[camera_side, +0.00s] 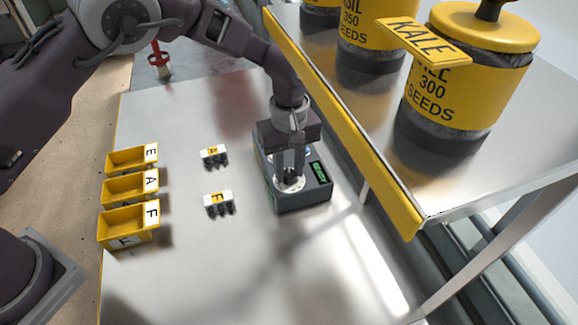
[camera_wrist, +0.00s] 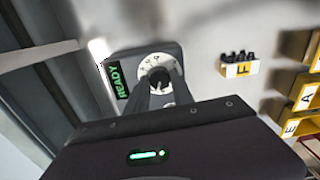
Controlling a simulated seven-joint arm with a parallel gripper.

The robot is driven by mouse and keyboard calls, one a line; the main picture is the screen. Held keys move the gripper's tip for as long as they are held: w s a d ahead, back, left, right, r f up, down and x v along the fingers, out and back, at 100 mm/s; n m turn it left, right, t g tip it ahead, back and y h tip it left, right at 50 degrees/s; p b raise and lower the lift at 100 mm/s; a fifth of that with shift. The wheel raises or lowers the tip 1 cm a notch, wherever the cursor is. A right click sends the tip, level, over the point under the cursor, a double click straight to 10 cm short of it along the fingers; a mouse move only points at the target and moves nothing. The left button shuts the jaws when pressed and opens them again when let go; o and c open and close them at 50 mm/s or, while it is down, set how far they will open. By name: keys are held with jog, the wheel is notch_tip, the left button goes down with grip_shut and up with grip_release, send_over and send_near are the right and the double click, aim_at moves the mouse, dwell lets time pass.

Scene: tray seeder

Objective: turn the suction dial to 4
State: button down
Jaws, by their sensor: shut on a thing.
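The suction dial is a dark knob on a white round scale (camera_wrist: 148,66) on top of a dark grey control box (camera_side: 305,203). My gripper (camera_side: 289,176) points down over the box with its fingers shut on the dial's knob (camera_wrist: 159,77). The wrist view shows both fingers at the knob from above. A few marks show on the scale, but they are too small to read, so I cannot tell the dial's setting. A green display (camera_wrist: 118,81) beside the dial reads READY in the wrist view.
Yellow bins (camera_side: 118,231) line the table's left. A raised shelf with a yellow edge (camera_side: 345,125) and seed canisters (camera_side: 462,85) is close on the right.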

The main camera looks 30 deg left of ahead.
jog(key=m, duration=0.5)
jog(key=shift+m, duration=0.3)
jog(key=m, duration=0.8)
jog(key=shift+m, duration=0.4)
jog(key=shift+w+m, duration=0.1)
jog(key=shift+m, duration=2.2)
jog(key=c, duration=1.1)
grip_release()
